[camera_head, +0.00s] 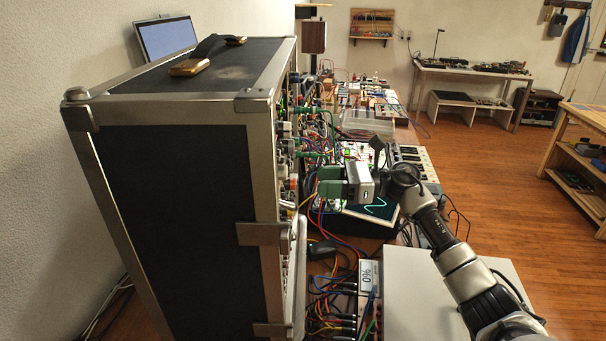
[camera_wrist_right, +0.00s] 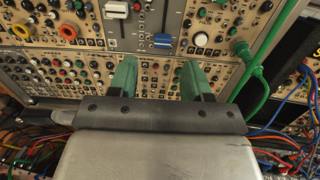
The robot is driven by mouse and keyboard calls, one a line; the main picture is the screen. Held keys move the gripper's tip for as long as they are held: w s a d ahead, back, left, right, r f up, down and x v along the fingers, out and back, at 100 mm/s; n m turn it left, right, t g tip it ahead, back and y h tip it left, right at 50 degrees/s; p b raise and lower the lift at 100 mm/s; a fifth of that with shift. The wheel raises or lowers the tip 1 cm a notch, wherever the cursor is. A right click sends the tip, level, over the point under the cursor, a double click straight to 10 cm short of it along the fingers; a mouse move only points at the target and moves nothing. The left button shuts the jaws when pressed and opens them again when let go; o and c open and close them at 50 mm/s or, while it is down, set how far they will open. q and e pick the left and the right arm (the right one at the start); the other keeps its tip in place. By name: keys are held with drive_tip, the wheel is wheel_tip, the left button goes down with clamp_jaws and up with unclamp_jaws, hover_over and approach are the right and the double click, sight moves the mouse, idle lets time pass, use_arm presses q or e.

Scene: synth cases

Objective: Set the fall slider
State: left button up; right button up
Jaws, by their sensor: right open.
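In the right wrist view, a grey slider panel (camera_wrist_right: 180,14) is set among beige synth modules. It carries a white slider cap (camera_wrist_right: 117,10) higher up at the left and a blue slider cap (camera_wrist_right: 162,41) lower down. I cannot read which one is marked fall. My right gripper (camera_wrist_right: 158,72) is open, its two green fingers apart and empty, in front of the modules just below the sliders. In the head view my right gripper (camera_head: 324,181) points left at the rack's front, which shows almost edge-on. My left gripper is not in view.
The big black synth case (camera_head: 180,210) fills the left. A green patch cable (camera_wrist_right: 252,70) hangs close right of my fingers. More cables (camera_head: 322,300) tangle below. A grey box (camera_head: 430,295) stands under my right arm. A round white button (camera_wrist_right: 201,39) sits right of the sliders.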

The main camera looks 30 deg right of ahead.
drive_tip(key=p+x, duration=0.1)
drive_tip(key=x, duration=0.4)
drive_tip(key=shift+w+f, duration=0.1)
drive_tip(key=shift+w, duration=0.05)
clamp_jaws()
